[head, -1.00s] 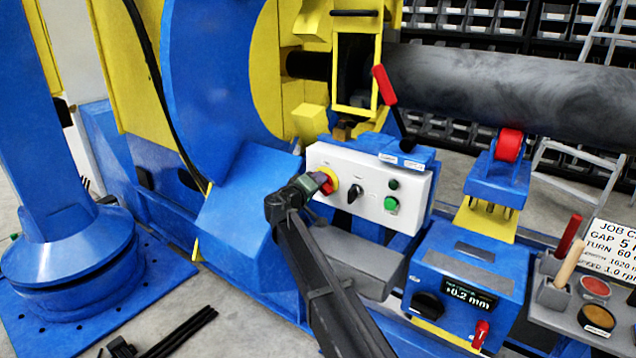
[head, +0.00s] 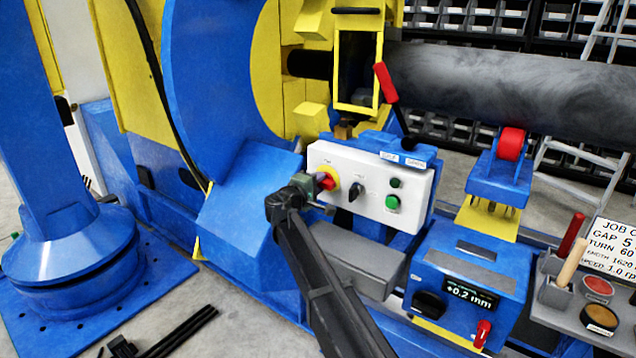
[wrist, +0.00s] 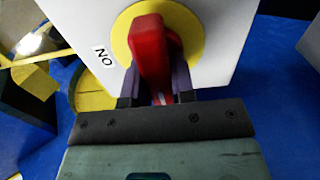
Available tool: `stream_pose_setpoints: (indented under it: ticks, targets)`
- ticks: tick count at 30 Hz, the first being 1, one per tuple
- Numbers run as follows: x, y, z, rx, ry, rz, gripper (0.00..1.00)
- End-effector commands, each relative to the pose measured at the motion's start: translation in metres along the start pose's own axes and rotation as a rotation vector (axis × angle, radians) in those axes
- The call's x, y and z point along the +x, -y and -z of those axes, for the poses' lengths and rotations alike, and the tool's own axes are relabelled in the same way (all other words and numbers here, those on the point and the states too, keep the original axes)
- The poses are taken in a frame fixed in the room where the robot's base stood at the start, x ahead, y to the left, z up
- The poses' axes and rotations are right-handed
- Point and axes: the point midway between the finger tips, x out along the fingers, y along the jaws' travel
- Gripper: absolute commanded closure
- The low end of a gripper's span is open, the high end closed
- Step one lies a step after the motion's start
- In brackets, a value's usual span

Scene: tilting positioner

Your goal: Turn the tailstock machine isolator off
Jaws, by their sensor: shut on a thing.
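The isolator is a red handle on a round yellow plate (head: 331,172) at the left end of a white control box (head: 378,213). My gripper (head: 323,181) reaches it from the front left. In the wrist view my gripper (wrist: 157,88) has its two fingers on either side of the red handle (wrist: 150,45), shut on it. The handle stands nearly upright in the wrist view, leaning slightly. An "ON" label (wrist: 103,55) reads upside down to the left of the yellow plate (wrist: 192,42).
A black selector knob (head: 354,189) and a green button (head: 392,202) sit right of the isolator. A red-handled lever (head: 386,84) rises behind the box. A blue gauge box (head: 466,283) stands at lower right. A grey block (head: 355,258) lies below the control box.

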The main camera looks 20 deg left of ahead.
Motion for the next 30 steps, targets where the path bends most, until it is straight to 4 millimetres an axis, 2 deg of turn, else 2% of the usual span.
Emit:
stream_pose_setpoints:
  ticks: [10, 11, 15, 25, 30]
  targets:
    - [-0.001, 0.0, -0.001, -0.004, 0.001, 0.001, 1.0]
    - [-0.001, 0.0, -0.001, -0.004, 0.001, 0.001, 0.74]
    - [-0.001, 0.0, -0.001, -0.003, 0.001, 0.0, 0.52]
    - [-0.005, 0.0, 0.0, -0.003, 0.0, 0.0, 0.51]
    - [-0.038, 0.0, -0.002, -0.003, -0.002, 0.0, 0.51]
